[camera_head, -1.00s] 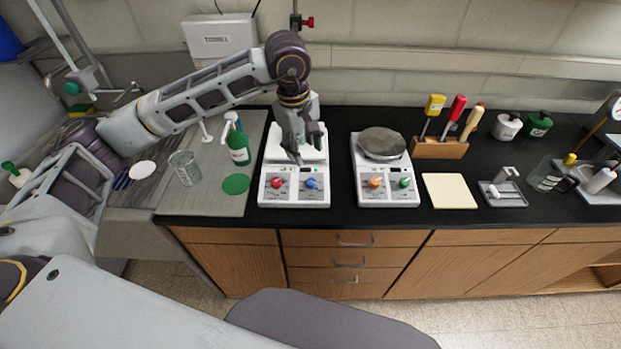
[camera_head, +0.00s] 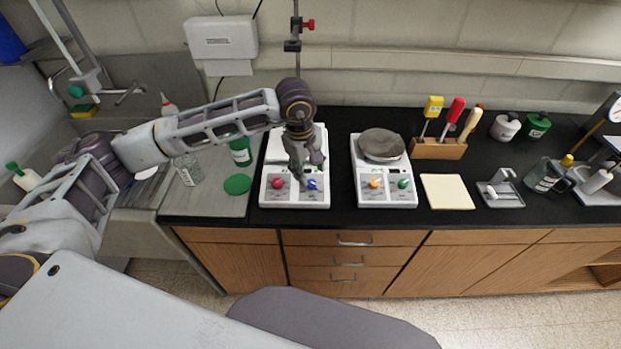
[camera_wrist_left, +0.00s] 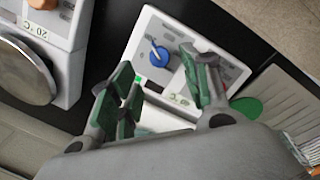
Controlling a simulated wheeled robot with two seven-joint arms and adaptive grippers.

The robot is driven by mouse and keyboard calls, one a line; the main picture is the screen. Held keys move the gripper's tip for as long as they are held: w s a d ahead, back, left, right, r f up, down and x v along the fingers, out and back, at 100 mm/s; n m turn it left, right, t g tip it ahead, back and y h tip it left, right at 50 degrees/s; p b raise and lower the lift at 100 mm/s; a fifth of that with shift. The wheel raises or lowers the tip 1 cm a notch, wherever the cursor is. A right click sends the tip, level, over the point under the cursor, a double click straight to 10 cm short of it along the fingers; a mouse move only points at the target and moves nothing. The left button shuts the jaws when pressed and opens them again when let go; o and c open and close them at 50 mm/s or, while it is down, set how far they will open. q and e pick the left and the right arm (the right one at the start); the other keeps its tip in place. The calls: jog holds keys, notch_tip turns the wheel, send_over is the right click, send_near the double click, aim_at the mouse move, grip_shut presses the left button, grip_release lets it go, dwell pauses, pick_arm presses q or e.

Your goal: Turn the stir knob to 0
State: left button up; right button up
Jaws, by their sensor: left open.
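A white stirrer hot plate (camera_head: 294,203) stands at the left of the black counter, with a red knob (camera_head: 277,183) and a blue knob (camera_head: 312,184) on its front panel. My left gripper (camera_head: 307,170) is open above this panel, close over the blue knob. A second hot plate (camera_head: 386,199) to the right has an orange knob (camera_head: 375,183) and a green knob (camera_head: 404,184). My right gripper is not in view.
A green bottle (camera_head: 241,153), a glass beaker (camera_head: 188,172) and a green disc (camera_head: 237,184) are left of the first hot plate. A pale square pad (camera_head: 448,191) and a wooden tool block (camera_head: 439,149) are further right. The strip between the hot plates is clear.

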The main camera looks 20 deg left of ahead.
aim_at(311, 182)
pick_arm(q)
jog(key=shift+w+d+f+p, duration=0.1)
jog(key=shift+w+f+p, duration=0.1)
jog(key=shift+f, duration=0.8)
jog(key=shift+w+d+f+p, duration=0.1)
jog(key=shift+f+p, duration=0.15)
jog(key=shift+f, duration=0.7)
jog(key=shift+w+d+f+p, duration=0.1)
jog(key=shift+f+p, duration=0.1)
jog(key=shift+f, duration=0.8)
jog(key=c, duration=1)
